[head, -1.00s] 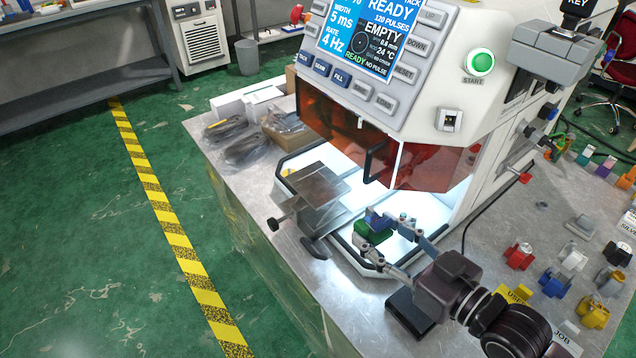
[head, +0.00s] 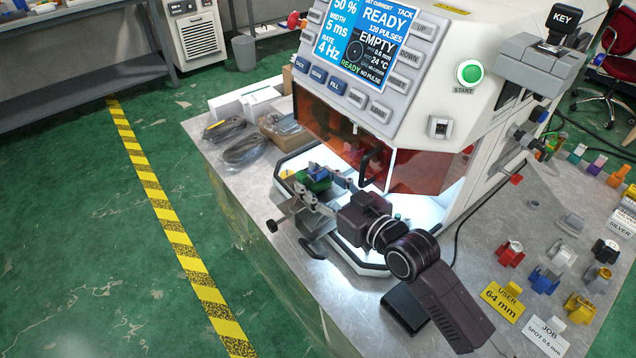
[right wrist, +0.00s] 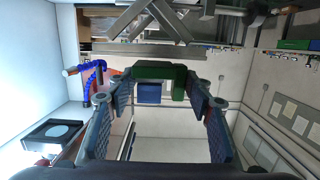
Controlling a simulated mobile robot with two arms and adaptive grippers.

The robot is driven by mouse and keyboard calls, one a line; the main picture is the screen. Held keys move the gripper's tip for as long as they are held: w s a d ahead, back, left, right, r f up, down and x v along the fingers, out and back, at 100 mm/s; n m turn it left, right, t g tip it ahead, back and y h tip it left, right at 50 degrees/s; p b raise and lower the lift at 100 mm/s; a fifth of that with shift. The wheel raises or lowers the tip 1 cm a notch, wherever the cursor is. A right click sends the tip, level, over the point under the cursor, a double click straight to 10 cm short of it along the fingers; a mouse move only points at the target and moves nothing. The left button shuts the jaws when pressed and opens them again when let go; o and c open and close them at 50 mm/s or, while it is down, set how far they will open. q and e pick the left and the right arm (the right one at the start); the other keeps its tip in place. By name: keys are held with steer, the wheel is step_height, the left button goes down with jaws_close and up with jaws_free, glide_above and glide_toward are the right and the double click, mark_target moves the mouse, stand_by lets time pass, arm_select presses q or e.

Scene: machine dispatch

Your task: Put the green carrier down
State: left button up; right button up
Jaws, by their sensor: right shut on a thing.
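The green carrier (head: 314,184) is in my right gripper (head: 318,192), with a blue part on top of it. The carrier is over or at the flat metal stage (head: 312,222) in front of the machine's opening. My gripper and arm hide much of the stage, so I cannot tell whether the carrier touches it. In the right wrist view the green carrier (right wrist: 160,70) sits between the two finger tips, with a blue block (right wrist: 149,92) below it in the picture. My left gripper is not in view.
The machine (head: 420,110) with its orange shield (head: 425,170) stands close behind the gripper. Bagged cables (head: 243,147) lie on the bench at left. Several coloured carriers and holders, such as a red one (head: 510,253), stand at right. A black block (head: 408,308) lies near the front edge.

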steer(key=shift+w+a+f+p, duration=0.1)
steer(key=shift+w+f+p, duration=0.05)
steer(key=shift+f+p, duration=0.35)
steer(key=o, duration=1.2)
steer(key=shift+f, duration=0.1)
steer(key=shift+o, duration=0.2)
